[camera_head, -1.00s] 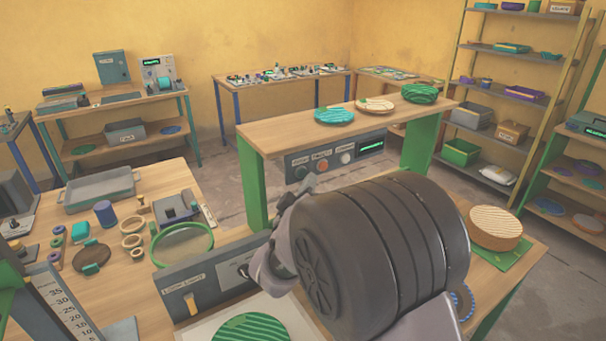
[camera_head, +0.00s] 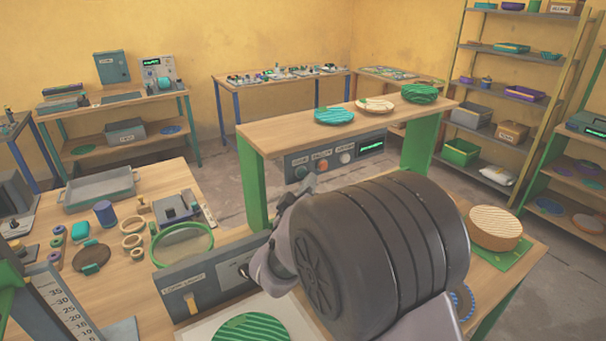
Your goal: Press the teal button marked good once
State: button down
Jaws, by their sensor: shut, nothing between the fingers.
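A grey control panel (camera_head: 333,158) hangs under the raised wooden shelf in the middle. It carries a dark grey-teal round button (camera_head: 302,172) at left, an orange-red one (camera_head: 323,165) in the middle and a pale one (camera_head: 346,158) at right. Their labels are too small to read, so I cannot tell which is marked good. My gripper (camera_head: 302,190) shows only in part, shut and empty, its end just below the panel's left buttons in the picture. My large dark arm link hides the rest. I cannot tell whether it touches a button.
The panel has a lit green display (camera_head: 371,144) at its right. A dark box with an orange switch (camera_head: 192,302) sits in front, beside a green striped plate (camera_head: 250,330). A green post (camera_head: 253,185) stands left.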

jog(key=shift+w+a, duration=0.25)
jog(key=shift+w, duration=0.15)
jog(key=shift+w+a, duration=0.2)
jog(key=shift+w, duration=0.1)
dwell(0.7)
jog(key=shift+s, duration=0.1)
jog(key=shift+s+d+b, duration=0.45)
jog(key=shift+s+b, duration=0.15)
jog(key=s+d+b, duration=0.1)
jog(key=s, duration=0.1)
jog(key=s+d+b, duration=0.1)
jog(key=s, duration=0.1)
jog(key=shift+d, duration=0.4)
dwell(0.5)
